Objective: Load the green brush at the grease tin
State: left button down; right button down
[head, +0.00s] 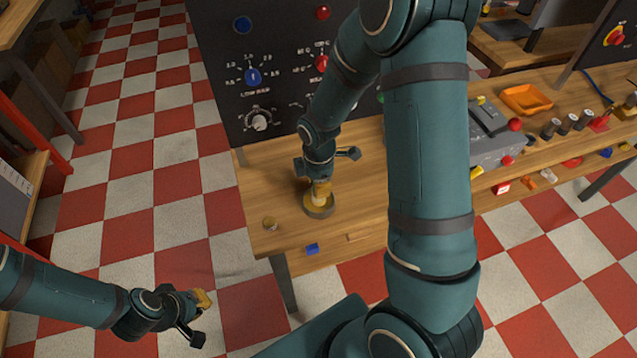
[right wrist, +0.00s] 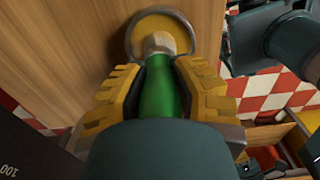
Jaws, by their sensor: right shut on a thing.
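The green brush (right wrist: 160,88) is in my right gripper, with its handle between the yellow finger pads in the right wrist view. Its pale bristle end (right wrist: 160,43) points down into the round grease tin (right wrist: 134,38), over the yellow grease. Whether the bristles touch the grease is hard to tell. In the head view the tin (head: 319,210) stands on the wooden table below my right gripper (head: 321,190), which hides most of the brush. My left gripper (head: 204,301) hangs over the checkered floor, away from the table; its finger opening is unclear.
A dark control panel (head: 285,110) with knobs stands behind the tin. An orange tray (head: 527,99) and a grey machine (head: 492,145) are at the right.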

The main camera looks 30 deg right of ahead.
jog(key=shift+r, duration=0.1)
jog(key=shift+r+p, duration=2.65)
jog(key=shift+r, duration=0.75)
jog(key=shift+f, duration=0.1)
jog(key=shift+a+f+m, duration=0.15)
jog(key=shift+a+m, duration=0.2)
jog(key=shift+m, duration=0.15)
jog(key=a+f+m+b, duration=0.3)
jog(key=a+m, duration=0.5)
jog(key=m, duration=0.6)
jog(key=shift+s+a+b, duration=0.2)
jog(key=shift+a+b, duration=0.2)
jog(key=shift+b, duration=0.5)
